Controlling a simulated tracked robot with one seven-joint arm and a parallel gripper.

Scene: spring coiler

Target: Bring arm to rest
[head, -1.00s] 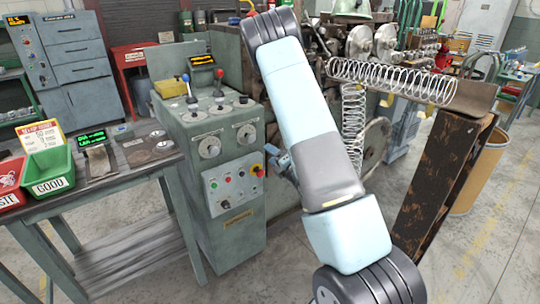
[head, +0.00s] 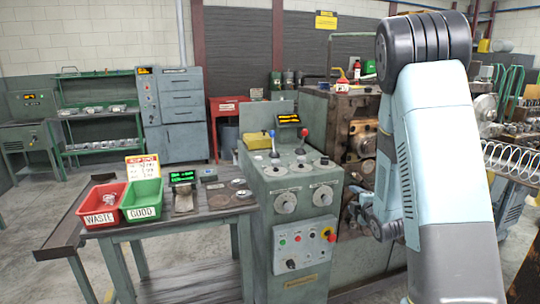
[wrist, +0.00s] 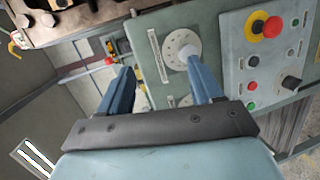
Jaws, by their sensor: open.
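My arm reaches up across the right side of the head view, with its large pale-blue link close to the camera. My gripper (wrist: 163,90) shows in the wrist view with its two blue fingers apart and nothing seen between them. In the head view my gripper (head: 378,222) is partly hidden behind my arm, just right of the control cabinet (head: 258,250). The control cabinet's panel (wrist: 270,60) with its red and yellow button lies beyond the right finger. A pale dial (wrist: 180,48) shows behind that finger; I cannot tell whether they touch.
A coiled spring (head: 512,160) lies at the right, behind my arm. A side table (head: 150,226) left of the cabinet holds a red WASTE bin (head: 100,206) and a green GOOD bin (head: 142,202). Open floor (head: 30,235) lies at the far left.

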